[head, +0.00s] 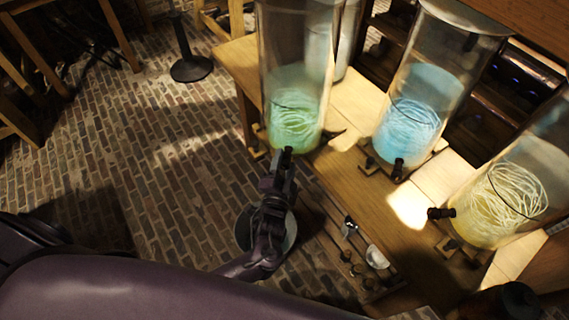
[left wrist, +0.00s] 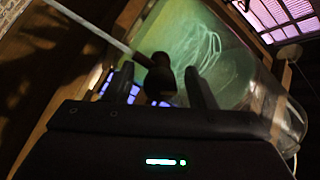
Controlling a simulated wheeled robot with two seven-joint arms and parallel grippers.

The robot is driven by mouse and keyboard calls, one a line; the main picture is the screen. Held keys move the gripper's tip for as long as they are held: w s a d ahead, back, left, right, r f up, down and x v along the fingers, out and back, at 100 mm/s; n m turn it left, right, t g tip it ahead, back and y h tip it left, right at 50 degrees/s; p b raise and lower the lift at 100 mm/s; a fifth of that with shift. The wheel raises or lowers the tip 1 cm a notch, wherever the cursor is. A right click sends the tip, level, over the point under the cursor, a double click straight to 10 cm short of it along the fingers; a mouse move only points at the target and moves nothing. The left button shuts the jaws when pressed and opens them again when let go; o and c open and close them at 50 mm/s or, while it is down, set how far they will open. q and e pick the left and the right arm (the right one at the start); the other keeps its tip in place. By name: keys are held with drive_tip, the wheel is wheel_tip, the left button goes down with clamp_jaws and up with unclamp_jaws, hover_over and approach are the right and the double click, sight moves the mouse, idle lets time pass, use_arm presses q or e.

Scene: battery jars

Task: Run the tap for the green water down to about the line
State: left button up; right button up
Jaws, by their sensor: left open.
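The glass jar of green water (head: 297,95) stands on the wooden bench, with pale coiled strands inside. A thin dark ring runs around it near the coils, and the green surface looks higher than that ring. Its dark tap (head: 288,151) sticks out low at the front. My left gripper (head: 284,165) is at this tap. In the left wrist view the tap (left wrist: 158,76) sits between the two open fingers (left wrist: 160,90); I cannot tell whether they touch it. A grey round vessel (head: 291,232) is on the floor below, partly hidden by my arm. My right gripper is not in view.
A blue-water jar (head: 412,105) and a yellow-water jar (head: 490,205) stand to the right, each with a dark front tap. A low rack (head: 365,280) with small utensils is at the bench's front. The brick floor (head: 150,150) at left is mostly clear.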

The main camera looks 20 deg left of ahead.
use_arm(q)
drive_tip(key=s+d, duration=0.1)
drive_tip(key=s, duration=0.6)
drive_tip(key=shift+s+b, duration=0.3)
drive_tip(key=shift+s, duration=0.1)
